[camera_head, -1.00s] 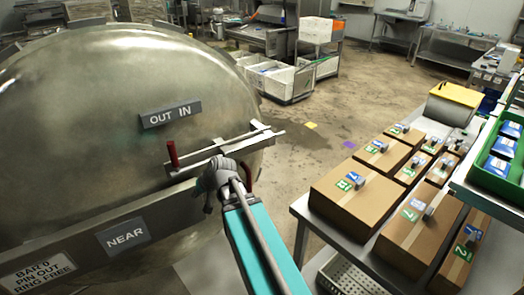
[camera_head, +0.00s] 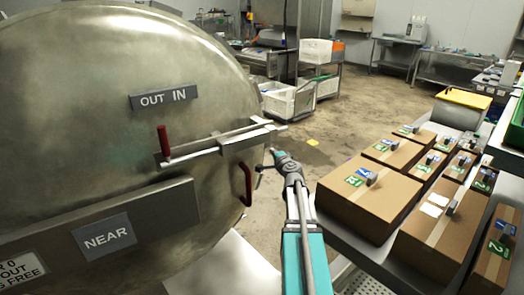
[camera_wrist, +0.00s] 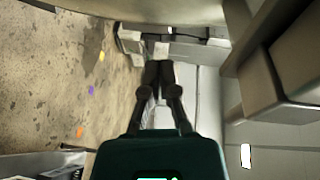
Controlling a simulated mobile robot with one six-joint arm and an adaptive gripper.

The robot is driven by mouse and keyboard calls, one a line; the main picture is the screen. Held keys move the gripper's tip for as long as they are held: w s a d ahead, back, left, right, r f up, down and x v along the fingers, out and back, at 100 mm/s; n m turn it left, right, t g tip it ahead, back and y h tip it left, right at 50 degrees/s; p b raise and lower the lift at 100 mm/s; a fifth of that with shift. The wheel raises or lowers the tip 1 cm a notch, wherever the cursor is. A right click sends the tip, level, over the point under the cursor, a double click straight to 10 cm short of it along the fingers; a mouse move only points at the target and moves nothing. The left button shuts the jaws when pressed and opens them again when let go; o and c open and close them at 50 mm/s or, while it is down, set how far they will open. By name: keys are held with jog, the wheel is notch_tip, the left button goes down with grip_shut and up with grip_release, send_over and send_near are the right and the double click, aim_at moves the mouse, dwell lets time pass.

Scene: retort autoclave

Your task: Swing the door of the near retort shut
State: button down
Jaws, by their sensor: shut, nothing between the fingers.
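The near retort's door (camera_head: 90,90) is a large domed metal disc filling the left of the head view. It carries a NEAR plate (camera_head: 104,238), an OUT IN plate (camera_head: 164,97), a sliding bar (camera_head: 215,142) with an upright red lever (camera_head: 164,142), and a curved red handle (camera_head: 246,185) near its right edge. My gripper (camera_head: 264,168) is just right of that handle, by the door's rim; I cannot tell whether it touches. In the wrist view my gripper's fingers (camera_wrist: 158,68) are together and empty. The door's hinge and the vessel mouth are not clearly seen.
A steel table with several cardboard boxes (camera_head: 368,198) stands close to my arm's right. Wheeled white crates (camera_head: 290,98) stand farther back. Open concrete floor (camera_head: 335,125) lies between the door and the far benches. A green tray (camera_head: 515,125) is at the right edge.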

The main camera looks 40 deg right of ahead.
jog(key=shift+s+d+f+m+h, duration=0.15)
jog(key=shift+d+m+h, duration=0.2)
jog(key=shift+d, duration=0.25)
jog(key=shift+s+d+f+m+h, duration=0.1)
jog(key=shift+d+m+h, duration=0.2)
jog(key=shift+d, duration=0.25)
jog(key=shift+w, duration=0.2)
jog(key=b, duration=0.1)
send_near(262, 141)
jog(key=w+d+r, duration=0.2)
jog(key=d, duration=0.1)
jog(key=shift+w+a+f, duration=0.1)
jog(key=shift+w+a, duration=0.15)
jog(key=shift+w, duration=0.4)
jog(key=shift+w+a+f, duration=0.1)
jog(key=shift+w+a, duration=0.15)
jog(key=shift+w, duration=0.45)
jog(key=shift+w+a+f, duration=0.1)
jog(key=shift+w+a, duration=0.1)
jog(key=shift+w, duration=0.45)
jog(key=shift+w+y, duration=0.1)
jog(key=shift+y, duration=0.15)
